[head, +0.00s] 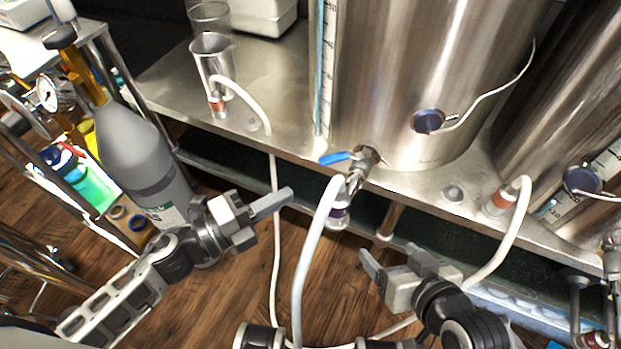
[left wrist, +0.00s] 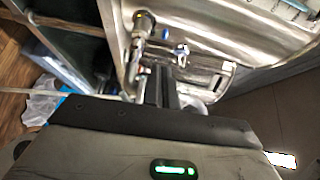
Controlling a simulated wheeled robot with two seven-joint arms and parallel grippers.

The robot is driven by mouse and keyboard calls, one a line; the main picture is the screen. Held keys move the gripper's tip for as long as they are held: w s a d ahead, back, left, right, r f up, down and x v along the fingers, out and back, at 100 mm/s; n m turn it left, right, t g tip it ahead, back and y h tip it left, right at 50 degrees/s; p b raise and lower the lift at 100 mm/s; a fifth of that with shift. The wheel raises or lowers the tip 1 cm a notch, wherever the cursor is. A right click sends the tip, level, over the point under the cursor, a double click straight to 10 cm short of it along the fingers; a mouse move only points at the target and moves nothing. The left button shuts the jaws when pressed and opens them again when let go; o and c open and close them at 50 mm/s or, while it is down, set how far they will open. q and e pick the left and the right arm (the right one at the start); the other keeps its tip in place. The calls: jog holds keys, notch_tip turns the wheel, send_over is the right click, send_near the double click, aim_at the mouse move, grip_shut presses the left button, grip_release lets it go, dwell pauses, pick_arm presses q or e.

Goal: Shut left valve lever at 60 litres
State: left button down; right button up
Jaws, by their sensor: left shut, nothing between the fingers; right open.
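The left valve (head: 362,160) is at the foot of the large steel tank (head: 425,75). Its blue lever (head: 336,157) sticks out to the left, and a white hose (head: 312,250) hangs beside the outlet. A clear sight tube with a scale (head: 325,65) runs up the tank's left side; the liquid level cannot be read. My left gripper (head: 272,203) is shut and empty, lower left of the lever and apart from it. Its fingers (left wrist: 165,85) also show in the left wrist view. My right gripper (head: 398,260) is open and empty, below the valve.
A steel bench (head: 265,80) bears the tank and a clear jug (head: 212,62). A second tank (head: 575,100) stands at right. A grey bottle (head: 140,150) is close to my left arm. White hoses loop over the bench edge to the wooden floor.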

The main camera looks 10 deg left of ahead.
pick_arm(q)
send_near(345, 157)
jog(key=w+d, duration=0.1)
jog(key=d, duration=0.2)
jog(key=shift+w+d+f, duration=0.35)
jog(key=shift+w+d, duration=0.3)
jog(key=shift+d, duration=0.1)
pick_arm(e)
jog(key=shift+d, duration=0.15)
pick_arm(q)
jog(key=shift+a, duration=0.1)
